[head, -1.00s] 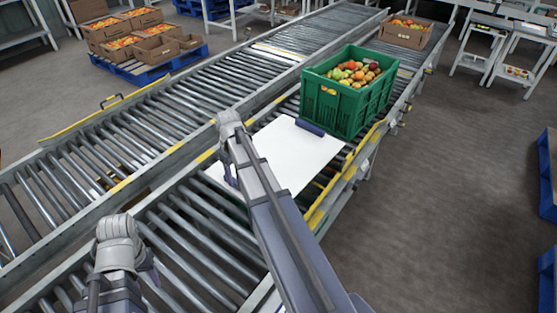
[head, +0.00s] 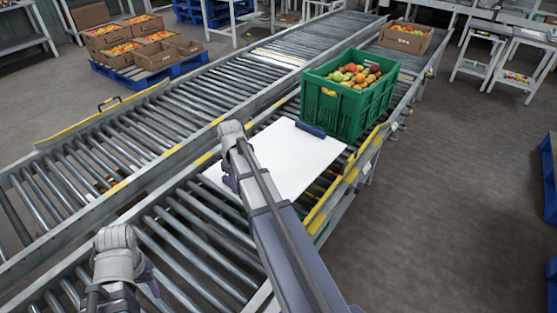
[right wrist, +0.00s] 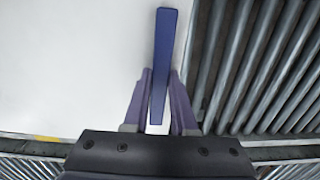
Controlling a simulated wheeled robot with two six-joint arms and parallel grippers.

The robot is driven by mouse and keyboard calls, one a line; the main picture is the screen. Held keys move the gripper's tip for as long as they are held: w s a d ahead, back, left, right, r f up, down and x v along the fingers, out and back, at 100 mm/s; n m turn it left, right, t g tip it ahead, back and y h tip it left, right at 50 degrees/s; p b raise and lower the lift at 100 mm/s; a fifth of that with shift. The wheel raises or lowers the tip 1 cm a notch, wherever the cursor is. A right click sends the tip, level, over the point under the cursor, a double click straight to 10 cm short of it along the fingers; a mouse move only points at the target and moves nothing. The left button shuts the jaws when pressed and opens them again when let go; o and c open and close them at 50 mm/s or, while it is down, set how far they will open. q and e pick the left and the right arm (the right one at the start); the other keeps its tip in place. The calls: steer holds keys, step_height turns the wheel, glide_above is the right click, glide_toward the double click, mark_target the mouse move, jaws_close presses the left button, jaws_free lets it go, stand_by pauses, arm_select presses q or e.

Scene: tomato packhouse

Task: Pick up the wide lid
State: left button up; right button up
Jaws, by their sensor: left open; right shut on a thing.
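The wide lid (head: 290,160) is a flat white panel. It lies over the near roller conveyor, in front of the green crate, and some green shows below its edge. One blue bar (head: 310,129) is at its far right end. In the right wrist view the white panel (right wrist: 70,65) fills the left side, and another blue bar (right wrist: 163,50) stands between my fingers. My right gripper (right wrist: 160,85) is shut on that bar; in the head view its arm hides most of it. My left gripper (head: 152,288) is open, low at left over the rollers, partly hidden by its wrist.
A green crate (head: 345,105) full of tomatoes stands on the conveyor just beyond the lid. A cardboard box (head: 405,38) of tomatoes is farther along. Yellow-edged rails (head: 325,200) border the rollers.

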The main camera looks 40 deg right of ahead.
jaws_close()
stand_by(0.8)
